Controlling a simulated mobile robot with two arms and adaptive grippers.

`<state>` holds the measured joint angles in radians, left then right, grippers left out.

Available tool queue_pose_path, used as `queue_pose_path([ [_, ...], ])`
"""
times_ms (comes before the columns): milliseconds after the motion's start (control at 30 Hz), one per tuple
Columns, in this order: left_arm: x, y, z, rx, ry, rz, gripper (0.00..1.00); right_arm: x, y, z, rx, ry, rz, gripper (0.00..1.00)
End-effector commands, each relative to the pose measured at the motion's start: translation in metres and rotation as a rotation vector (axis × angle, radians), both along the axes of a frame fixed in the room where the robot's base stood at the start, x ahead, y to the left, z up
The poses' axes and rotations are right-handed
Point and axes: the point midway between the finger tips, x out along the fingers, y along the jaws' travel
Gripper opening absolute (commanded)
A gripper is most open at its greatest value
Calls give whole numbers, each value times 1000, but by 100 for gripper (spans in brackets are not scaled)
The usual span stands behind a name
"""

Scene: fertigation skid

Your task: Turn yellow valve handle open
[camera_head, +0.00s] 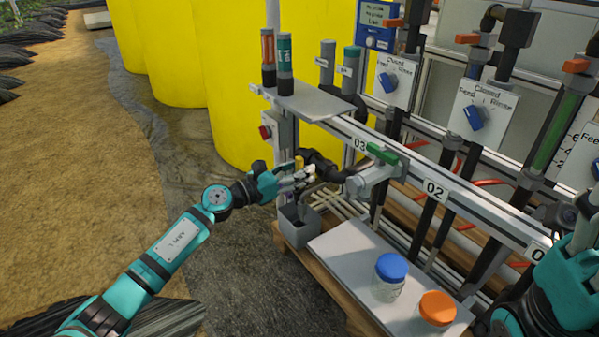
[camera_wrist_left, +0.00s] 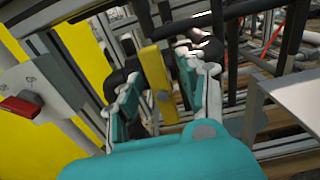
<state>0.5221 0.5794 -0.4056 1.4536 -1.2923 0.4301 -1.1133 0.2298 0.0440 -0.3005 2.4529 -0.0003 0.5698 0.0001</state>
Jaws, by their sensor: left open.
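The yellow valve handle (camera_wrist_left: 158,82) stands as an upright bar between the two fingers of my left gripper (camera_wrist_left: 158,98) in the left wrist view. The fingers are open, one on each side of it, and I cannot tell whether either touches it. In the head view my left gripper (camera_head: 301,178) reaches the black pipe at the end of the rail. Only a little of the yellow handle (camera_head: 299,162) shows there, mostly hidden by the fingers. My right gripper (camera_head: 583,228) is partly seen at the right edge, its fingers unclear.
A green handle (camera_head: 382,154) sits on the rail to the right. A grey cup (camera_head: 297,226) stands below my left gripper. A white shelf holds a blue-lidded jar (camera_head: 390,278) and an orange-lidded jar (camera_head: 437,308). A red knob (camera_wrist_left: 20,106) is on a box at left.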

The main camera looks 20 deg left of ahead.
Motion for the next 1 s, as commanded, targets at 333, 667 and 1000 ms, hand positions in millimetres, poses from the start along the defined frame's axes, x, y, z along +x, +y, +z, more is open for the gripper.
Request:
queue_pose_path([
  [333,1,0,0,0,0,0,30,-1,0,1,0,-3,0,40],
  [667,0,0,0,0,0,0,0,-1,0,0,2,-3,0,40],
  [1000,1,0,2,-51,40,0,0,-1,-1,4,5,1,2,40],
])
